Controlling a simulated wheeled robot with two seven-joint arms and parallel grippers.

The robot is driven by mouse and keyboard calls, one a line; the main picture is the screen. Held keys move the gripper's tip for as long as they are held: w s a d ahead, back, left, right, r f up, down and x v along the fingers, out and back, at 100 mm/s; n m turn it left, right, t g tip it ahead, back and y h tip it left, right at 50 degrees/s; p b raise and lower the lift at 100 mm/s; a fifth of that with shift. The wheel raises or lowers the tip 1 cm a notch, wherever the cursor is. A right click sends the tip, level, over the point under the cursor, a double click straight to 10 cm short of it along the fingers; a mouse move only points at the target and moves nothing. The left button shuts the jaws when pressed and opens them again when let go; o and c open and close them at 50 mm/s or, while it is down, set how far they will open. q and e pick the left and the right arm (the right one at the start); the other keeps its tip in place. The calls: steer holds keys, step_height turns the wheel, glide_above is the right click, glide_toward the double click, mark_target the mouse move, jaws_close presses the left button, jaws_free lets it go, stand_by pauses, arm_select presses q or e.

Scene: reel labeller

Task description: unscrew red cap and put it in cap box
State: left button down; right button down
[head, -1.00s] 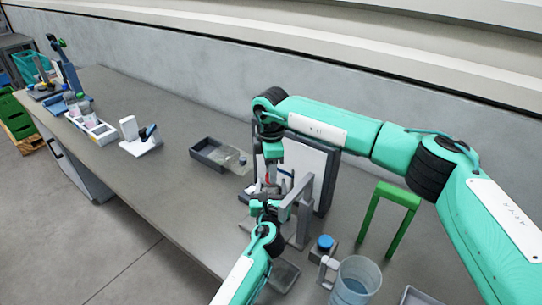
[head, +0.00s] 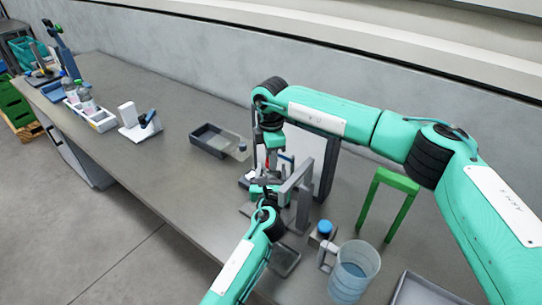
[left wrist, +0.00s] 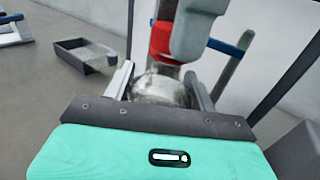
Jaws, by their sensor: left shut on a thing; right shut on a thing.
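The red cap (left wrist: 163,42) sits at the top of a clear bottle (left wrist: 160,90) in the left wrist view. My left gripper (left wrist: 160,82) is shut on the bottle, with a finger on either side of it. My right gripper (head: 274,155) reaches down from above and is shut on the red cap; a grey finger covers its right part in the left wrist view. I cannot tell whether the cap is still threaded on the bottle. A dark grey open box (head: 208,151) stands on the bench to the left; I cannot tell whether it is the cap box.
A grey stand (head: 304,200) is close beside my grippers. A green frame (head: 408,186), a clear blue-tinted beaker (head: 352,272) and a blue-capped item (head: 325,228) stand to the right. A white tray with bottles (head: 100,122) is far left.

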steer(key=n, duration=0.4)
steer(key=shift+n, duration=0.4)
steer(key=n, duration=0.9)
steer(key=shift+r, duration=0.1)
steer(key=n, duration=2)
steer(key=shift+n, duration=0.3)
steer(key=n, duration=1.8)
steer(key=shift+r, duration=0.2)
